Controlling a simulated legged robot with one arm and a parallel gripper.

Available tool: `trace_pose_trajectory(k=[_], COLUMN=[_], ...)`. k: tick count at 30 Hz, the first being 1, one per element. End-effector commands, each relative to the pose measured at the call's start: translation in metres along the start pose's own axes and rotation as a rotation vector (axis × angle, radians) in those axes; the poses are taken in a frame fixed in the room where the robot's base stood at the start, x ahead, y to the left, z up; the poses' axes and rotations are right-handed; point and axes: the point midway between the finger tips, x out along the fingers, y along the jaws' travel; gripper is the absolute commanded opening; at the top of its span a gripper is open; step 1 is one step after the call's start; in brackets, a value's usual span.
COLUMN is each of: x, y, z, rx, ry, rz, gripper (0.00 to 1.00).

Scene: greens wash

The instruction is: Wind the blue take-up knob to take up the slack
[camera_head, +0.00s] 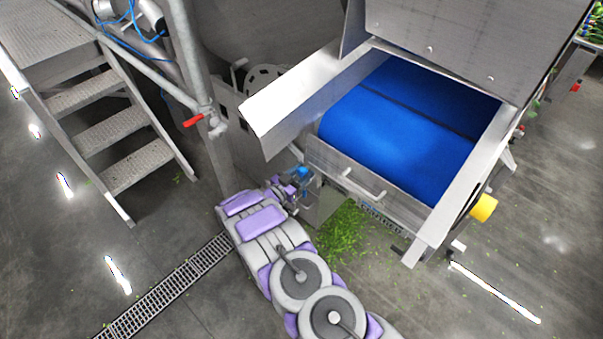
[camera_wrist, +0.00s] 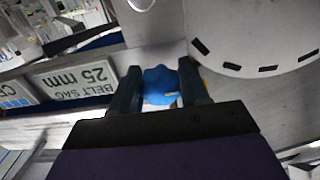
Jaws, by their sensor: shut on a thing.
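The blue take-up knob (camera_wrist: 160,86) sits between the two dark fingers of my gripper (camera_wrist: 160,92) in the wrist view, and the fingers are shut on it. In the head view the knob (camera_head: 302,172) is a small blue shape at the near left corner of the conveyor frame, with my gripper (camera_head: 300,182) at it. The fingers and arm partly cover it there. The blue belt (camera_head: 400,120) lies in the metal frame to the right of the knob. A plate reading "BELT SAG 25 mm" (camera_wrist: 75,78) shows upside down left of the knob in the wrist view.
A metal chute plate (camera_head: 300,100) slants above my gripper. A post with a red-handled valve (camera_head: 195,120) and metal steps (camera_head: 120,130) stand to the left. Green scraps (camera_head: 345,232) lie on the floor below the frame. A floor drain (camera_head: 170,290) runs at lower left.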

Motion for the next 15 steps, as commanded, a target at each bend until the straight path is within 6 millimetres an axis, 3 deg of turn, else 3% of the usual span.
trace_pose_trajectory(k=[3, 15], x=[-0.0008, -0.0017], y=[-0.001, -0.0023], z=[0.0002, 0.0006], rx=[0.0, 0.057], ry=[0.0, 0.0], rz=[-0.002, -0.004], gripper=[0.15, 0.14])
